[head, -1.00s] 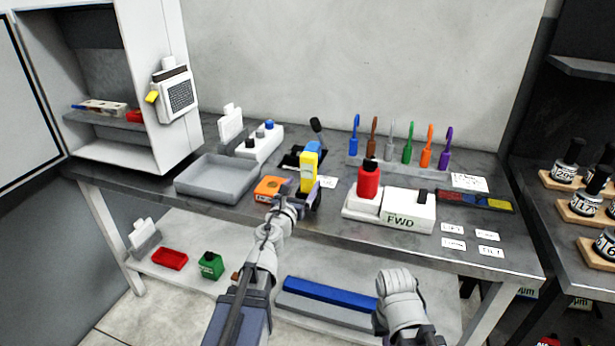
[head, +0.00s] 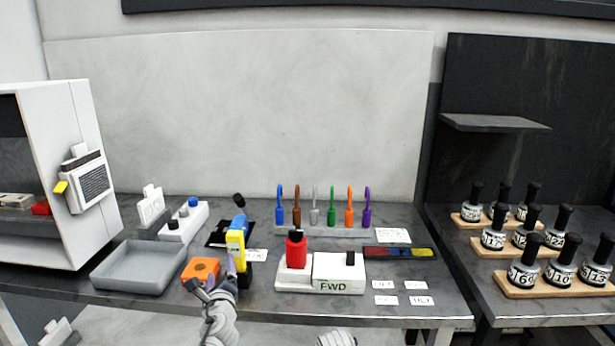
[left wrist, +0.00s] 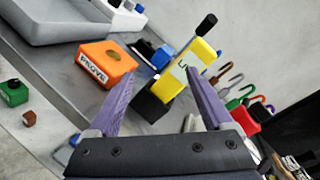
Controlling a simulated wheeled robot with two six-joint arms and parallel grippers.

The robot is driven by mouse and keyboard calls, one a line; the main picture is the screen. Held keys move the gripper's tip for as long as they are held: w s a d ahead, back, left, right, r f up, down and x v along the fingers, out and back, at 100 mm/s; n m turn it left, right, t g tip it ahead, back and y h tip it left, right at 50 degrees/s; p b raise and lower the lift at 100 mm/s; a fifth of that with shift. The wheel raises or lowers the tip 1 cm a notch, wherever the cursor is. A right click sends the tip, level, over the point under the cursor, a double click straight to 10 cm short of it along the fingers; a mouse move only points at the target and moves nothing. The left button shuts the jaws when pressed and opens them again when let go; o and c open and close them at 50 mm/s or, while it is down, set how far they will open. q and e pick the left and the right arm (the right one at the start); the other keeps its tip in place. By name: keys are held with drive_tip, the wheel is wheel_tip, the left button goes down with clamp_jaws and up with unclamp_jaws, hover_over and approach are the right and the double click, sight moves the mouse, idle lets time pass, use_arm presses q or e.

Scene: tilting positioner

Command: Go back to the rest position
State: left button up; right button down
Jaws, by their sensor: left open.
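My left gripper (head: 216,279) is open in front of the orange box (head: 201,270) and the yellow upright block (head: 236,250) of the small positioner. In the left wrist view its two purple fingers (left wrist: 158,82) are spread with nothing held between them. The orange box, marked PROVE (left wrist: 106,64), lies beyond the left finger. The yellow block (left wrist: 186,68), with a black-knobbed lever, stands beyond the gap and the right finger. I cannot tell whether a finger touches it. Of my right arm (head: 337,339) only a pale link shows at the bottom edge; its gripper is out of view.
A grey tray (head: 140,268) sits at the table's left, beside a white cabinet (head: 88,130). Several coloured hooks line a rack (head: 325,231) behind. Labelled bottles stand on wooden racks (head: 545,286) at right.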

use_arm(q)
drive_tip(key=s+d+f+n+g+h+p, duration=0.1)
drive_tip(key=s+d+f+n+g+p, duration=0.2)
drive_tip(key=s, duration=0.9)
drive_tip(key=s+d+f+n+g+h+p, duration=0.2)
drive_tip(key=s+d+f+n+g+p, duration=0.2)
drive_tip(key=s+d+f+n+g, duration=0.5)
drive_tip(key=s+d+n+g, duration=0.3)
drive_tip(key=d+n+g, duration=0.1)
drive_tip(key=d+n, duration=0.3)
drive_tip(key=shift+n+g, duration=0.4)
drive_tip(key=shift+n, duration=0.3)
use_arm(e)
wheel_tip(320, 180, up, 8)
